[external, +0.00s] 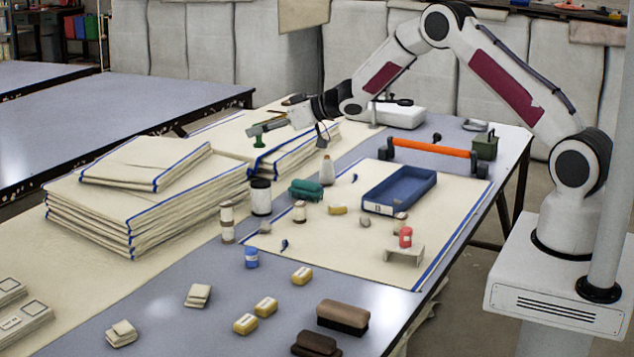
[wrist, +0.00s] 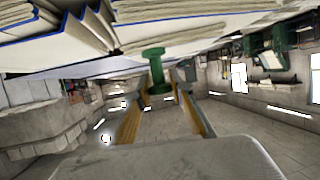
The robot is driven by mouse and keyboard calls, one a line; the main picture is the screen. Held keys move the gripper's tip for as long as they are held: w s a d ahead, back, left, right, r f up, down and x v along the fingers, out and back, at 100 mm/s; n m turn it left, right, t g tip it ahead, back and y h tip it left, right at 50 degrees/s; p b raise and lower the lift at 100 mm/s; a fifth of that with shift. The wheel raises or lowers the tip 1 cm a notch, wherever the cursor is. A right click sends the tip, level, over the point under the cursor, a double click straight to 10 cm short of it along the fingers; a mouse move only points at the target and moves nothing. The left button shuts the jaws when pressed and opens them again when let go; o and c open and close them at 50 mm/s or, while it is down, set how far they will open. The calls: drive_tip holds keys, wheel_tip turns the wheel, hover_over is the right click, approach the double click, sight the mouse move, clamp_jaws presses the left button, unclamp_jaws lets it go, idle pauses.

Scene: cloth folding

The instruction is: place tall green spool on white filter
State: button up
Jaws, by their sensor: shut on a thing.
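The tall green spool (external: 257,136) is held upright at the tips of my gripper (external: 266,128), over the far cloth stack. It also shows in the wrist view (wrist: 154,68), between the two fingertips (wrist: 158,88). My gripper is shut on it. Off-white filter cloths with blue edges lie in a near stack (external: 95,205) and a far stack (external: 295,155); a single cloth (external: 340,255) lies flat on the table. I cannot tell which of these is the white filter. Whether the spool touches the far stack is unclear.
An orange-handled bar (external: 430,148) lies behind. Yellow blocks and dark brushes (external: 342,316) lie in front.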

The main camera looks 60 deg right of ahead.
drive_tip(key=shift+f, duration=3)
drive_tip(key=shift+f, duration=1.9)
drive_tip(key=shift+f, duration=0.1)
drive_tip(key=o, duration=0.9)
drive_tip(key=shift+s, duration=0.1)
drive_tip(key=shift+s+d+r, duration=0.1)
drive_tip(key=shift+s+r, duration=0.2)
drive_tip(key=shift+s, duration=0.05)
drive_tip(key=shift+v, duration=5.5)
